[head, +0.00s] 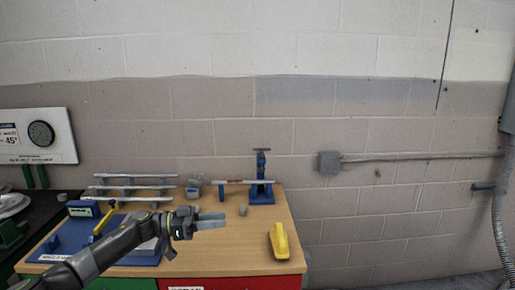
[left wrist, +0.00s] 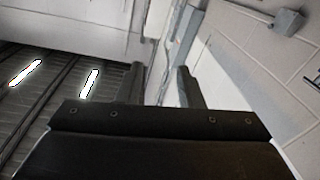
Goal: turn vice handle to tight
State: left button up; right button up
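The blue vice (head: 261,190) stands upright at the back right of the wooden bench. Its handle (head: 262,149) is a dark grey crossbar on top, lying level. A pale pipe (head: 232,182) with a red mark runs level from the vice to the left. My left gripper (head: 211,221) is over the bench, in front and to the left of the vice, apart from it and pointing right. In the left wrist view its two fingers (left wrist: 161,85) are spread with nothing between them. My right gripper is not in view.
A yellow object (head: 280,242) lies at the bench's front right. A small grey cylinder (head: 242,210) stands in front of the vice. A rack of pipes (head: 130,187) stands at the back left. A blue tool base (head: 72,236) with a yellow lever lies under my left arm.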

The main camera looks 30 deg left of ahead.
aim_at(262, 150)
jog(key=i+j, duration=0.85)
jog(key=j, duration=0.25)
jog(key=i+j, duration=0.45)
jog(key=j, duration=0.1)
